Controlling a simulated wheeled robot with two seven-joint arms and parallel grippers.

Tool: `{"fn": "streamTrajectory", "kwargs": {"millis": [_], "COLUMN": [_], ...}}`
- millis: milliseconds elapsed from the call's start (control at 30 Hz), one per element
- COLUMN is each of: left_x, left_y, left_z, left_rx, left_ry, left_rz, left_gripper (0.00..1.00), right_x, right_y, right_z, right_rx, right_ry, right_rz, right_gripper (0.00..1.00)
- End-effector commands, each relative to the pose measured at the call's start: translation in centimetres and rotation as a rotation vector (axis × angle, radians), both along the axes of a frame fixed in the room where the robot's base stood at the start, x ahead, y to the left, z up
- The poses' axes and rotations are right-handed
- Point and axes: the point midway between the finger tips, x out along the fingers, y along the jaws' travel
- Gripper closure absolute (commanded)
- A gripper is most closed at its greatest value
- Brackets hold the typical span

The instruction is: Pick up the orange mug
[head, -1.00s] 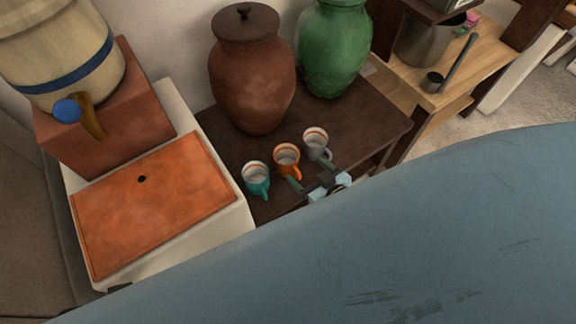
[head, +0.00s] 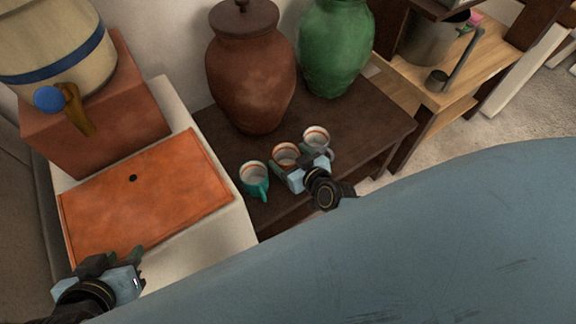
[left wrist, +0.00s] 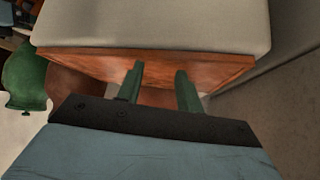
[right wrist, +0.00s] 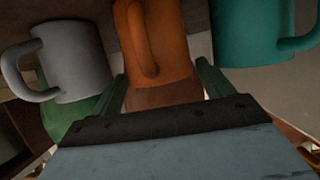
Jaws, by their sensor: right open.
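The orange mug (head: 285,152) stands on the dark wooden table between a teal mug (head: 254,177) and a grey mug (head: 317,138). My right gripper (head: 297,168) is at its near side and hides its lower part. In the right wrist view the orange mug (right wrist: 172,40), handle towards me, shows between the two spread fingers of my empty right gripper (right wrist: 162,72). I cannot tell whether they touch it. My left gripper (head: 128,257) is open and empty over the near edge of the white counter; its parted fingers show in the left wrist view (left wrist: 158,72).
The teal mug and grey mug stand close on either side. A brown lidded jar (head: 250,80) and a green jar (head: 335,50) stand behind on the table (head: 368,122). An orange board (head: 145,195) lies on the white counter (head: 225,226) at left.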

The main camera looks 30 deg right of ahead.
Motion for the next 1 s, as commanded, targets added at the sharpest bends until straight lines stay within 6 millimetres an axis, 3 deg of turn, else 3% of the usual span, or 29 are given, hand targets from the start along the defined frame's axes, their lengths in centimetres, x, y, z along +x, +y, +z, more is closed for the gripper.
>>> {"fn": "streamTrajectory", "kwargs": {"millis": [200, 500, 800, 1000], "left_x": [2.0, 2.3, 2.3, 2.3], "left_y": [-1.0, -1.1, -1.1, -1.1], "left_z": [1.6, 2.0, 2.0, 1.9], "left_rx": [-0.036, -0.043, -0.042, -0.042], "left_ry": [-0.145, -0.17, -0.168, -0.167], "left_rz": [-0.014, -0.016, -0.016, -0.016], "left_gripper": [0.64, 0.64, 0.64, 0.64], "right_x": [1.2, 1.3, 1.3, 1.3], "right_y": [0.2, 0.2, 0.2, 0.2], "right_z": [-0.6, -0.5, -0.6, -0.5], "right_rx": [0.001, 0.0, 0.0, 0.0], "right_ry": [0.001, 0.001, 0.001, -0.001], "right_rz": [0.0, 0.001, 0.0, 0.0], "right_gripper": [0.2, 0.2, 0.57, 0.57]}}
